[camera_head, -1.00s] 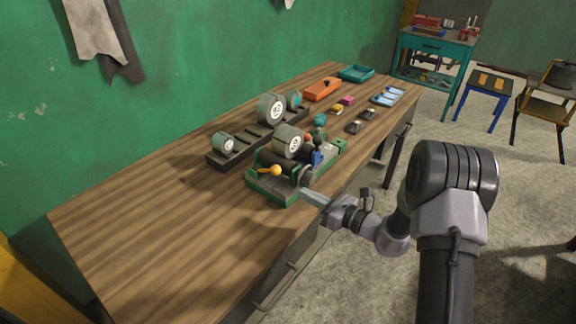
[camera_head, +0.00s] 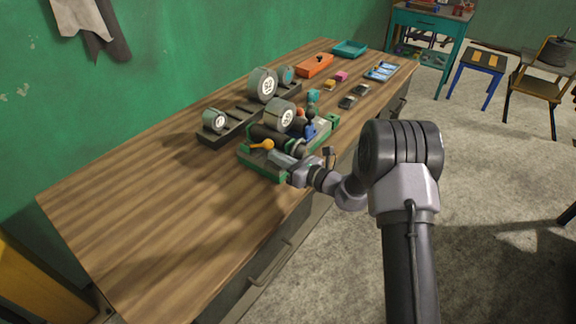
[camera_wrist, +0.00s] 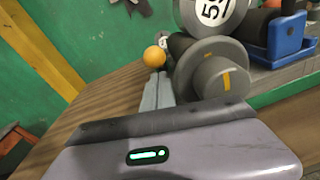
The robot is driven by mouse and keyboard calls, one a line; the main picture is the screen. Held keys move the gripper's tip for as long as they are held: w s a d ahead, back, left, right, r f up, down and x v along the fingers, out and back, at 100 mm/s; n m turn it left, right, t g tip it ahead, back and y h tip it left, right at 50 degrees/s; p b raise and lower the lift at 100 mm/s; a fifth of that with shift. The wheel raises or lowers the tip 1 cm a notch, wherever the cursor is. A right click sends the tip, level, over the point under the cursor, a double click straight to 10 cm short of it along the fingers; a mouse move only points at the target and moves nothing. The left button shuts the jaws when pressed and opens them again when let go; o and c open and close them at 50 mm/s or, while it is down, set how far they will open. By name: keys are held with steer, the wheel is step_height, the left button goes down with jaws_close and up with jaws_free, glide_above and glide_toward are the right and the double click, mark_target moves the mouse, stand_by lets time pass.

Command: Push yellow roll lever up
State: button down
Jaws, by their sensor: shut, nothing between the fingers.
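The yellow lever (camera_head: 261,145) sticks out at the near left end of a green-framed device (camera_head: 258,163) on the workbench. Its round yellow knob shows in the wrist view (camera_wrist: 154,56), just beyond my fingertips. My gripper (camera_head: 274,156) is shut and empty, low over the near end of the device, with its tips close to the lever. In the wrist view the shut fingers (camera_wrist: 157,88) point at the knob. I cannot tell whether they touch it. The lever's arm is mostly hidden there. A grey roller with a yellow mark (camera_wrist: 212,70) is right of the fingers.
A large numbered roll (camera_head: 279,116) and a blue part (camera_head: 310,132) are on the device. A dark rack with more rolls (camera_head: 222,134) stands behind it. The workbench (camera_head: 130,200) is clear at the near left. An orange box (camera_head: 315,66) lies farther back.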

steer(key=shift+w+a, duration=0.2)
steer(key=shift+r, duration=0.1)
